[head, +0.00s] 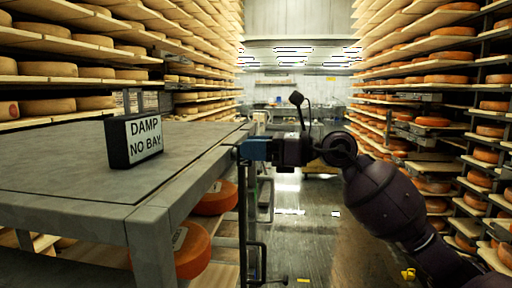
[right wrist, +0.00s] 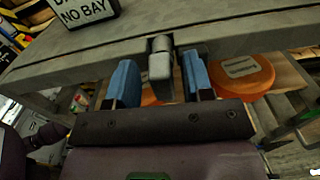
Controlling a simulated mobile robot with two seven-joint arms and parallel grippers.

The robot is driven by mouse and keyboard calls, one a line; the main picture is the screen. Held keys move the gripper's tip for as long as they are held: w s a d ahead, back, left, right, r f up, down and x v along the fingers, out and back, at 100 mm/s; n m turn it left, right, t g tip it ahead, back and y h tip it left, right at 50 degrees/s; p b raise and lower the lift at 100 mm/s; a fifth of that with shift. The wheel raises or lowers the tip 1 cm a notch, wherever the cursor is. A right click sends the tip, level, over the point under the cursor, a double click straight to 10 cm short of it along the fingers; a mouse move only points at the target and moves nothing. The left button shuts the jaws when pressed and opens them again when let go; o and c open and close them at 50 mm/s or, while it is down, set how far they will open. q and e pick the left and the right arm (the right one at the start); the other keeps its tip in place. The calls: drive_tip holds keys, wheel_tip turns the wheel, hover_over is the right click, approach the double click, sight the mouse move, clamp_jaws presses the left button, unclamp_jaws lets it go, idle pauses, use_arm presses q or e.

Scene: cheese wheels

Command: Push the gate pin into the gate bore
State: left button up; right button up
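My right gripper (head: 256,150) is at the right edge of the grey table in the head view. In the right wrist view its two blue fingers (right wrist: 160,80) are apart, one on each side of a light grey piece (right wrist: 160,66) that looks like the gate pin. Gaps show between this piece and both fingers. The piece has a rounded upper end at the table's edge and a blockier lower end toward my palm. In the head view the gripper hides it. I cannot make out the gate bore. My left gripper is not in view.
The grey table (head: 60,172) carries a black sign box (head: 134,139). Orange cheese wheels (head: 192,250) lie on a shelf beneath it. A dark upright frame (head: 241,225) stands at its right side. Cheese racks (head: 440,100) line the right; the aisle floor (head: 310,235) is mostly clear.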

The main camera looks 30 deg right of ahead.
drive_tip(key=c, duration=0.7)
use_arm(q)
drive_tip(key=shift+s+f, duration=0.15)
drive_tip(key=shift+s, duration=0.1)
use_arm(e)
clamp_jaws()
drive_tip(key=shift+a, duration=0.1)
drive_tip(key=o, duration=0.6)
unclamp_jaws()
drive_tip(key=shift+w, duration=0.1)
drive_tip(key=shift+o, duration=1.4)
drive_tip(key=shift+a, duration=0.1)
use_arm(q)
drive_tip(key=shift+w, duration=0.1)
use_arm(e)
drive_tip(key=shift+r, duration=0.1)
